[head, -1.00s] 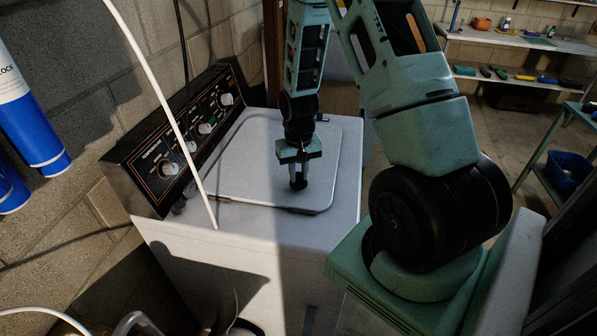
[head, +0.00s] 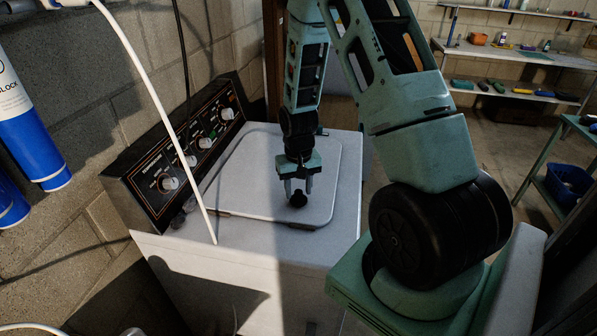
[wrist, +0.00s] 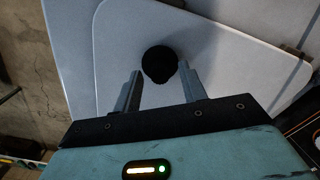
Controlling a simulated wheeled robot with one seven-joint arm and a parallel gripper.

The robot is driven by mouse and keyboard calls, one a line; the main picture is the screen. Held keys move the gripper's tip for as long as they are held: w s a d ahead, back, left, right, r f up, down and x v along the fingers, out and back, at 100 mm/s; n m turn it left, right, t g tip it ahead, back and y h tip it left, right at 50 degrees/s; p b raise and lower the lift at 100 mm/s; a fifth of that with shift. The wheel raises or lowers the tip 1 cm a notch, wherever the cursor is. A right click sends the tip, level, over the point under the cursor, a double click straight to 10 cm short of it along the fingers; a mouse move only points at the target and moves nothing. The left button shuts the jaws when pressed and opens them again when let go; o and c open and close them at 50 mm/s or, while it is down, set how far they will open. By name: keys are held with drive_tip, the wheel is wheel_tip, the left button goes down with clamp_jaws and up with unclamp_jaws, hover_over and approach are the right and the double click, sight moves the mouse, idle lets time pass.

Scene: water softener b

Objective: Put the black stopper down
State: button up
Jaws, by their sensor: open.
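The black stopper (head: 298,200) stands on the white lid (head: 262,180) of the washer-like machine. In the wrist view the stopper (wrist: 159,63) shows as a dark round shape just beyond and between the fingertips, with a gap to each finger. My gripper (head: 297,190) is open above the lid, pointing down, with its two fingers apart around the stopper's place. The wrist view also shows my gripper (wrist: 158,78) with nothing pinched between its fingers. Whether a finger touches the stopper's far side cannot be told.
A dark control panel (head: 180,150) with knobs rises at the machine's back left. A white pipe (head: 160,90) crosses in front of it. Blue cylinders (head: 40,140) hang on the left wall. The lid around the stopper is bare.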

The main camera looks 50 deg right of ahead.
sight(298, 191)
wheel_tip(298, 191, up, 11)
drive_tip(key=b, duration=0.3)
drive_tip(key=s+a+r+n, duration=0.2)
drive_tip(key=a+n, duration=0.2)
drive_tip(key=a, duration=0.8)
drive_tip(key=s+a+r+n, duration=0.3)
drive_tip(key=a, duration=0.9)
drive_tip(key=s+a+n, duration=0.6)
drive_tip(key=s+a, duration=0.4)
drive_tip(key=s, duration=0.3)
drive_tip(key=shift+s+r+n+y, duration=0.3)
drive_tip(key=shift+s+r+n, duration=0.05)
drive_tip(key=shift+n, duration=0.05)
wheel_tip(298, 191, down, 3)
drive_tip(key=b, duration=0.3)
drive_tip(key=shift+f, duration=0.2)
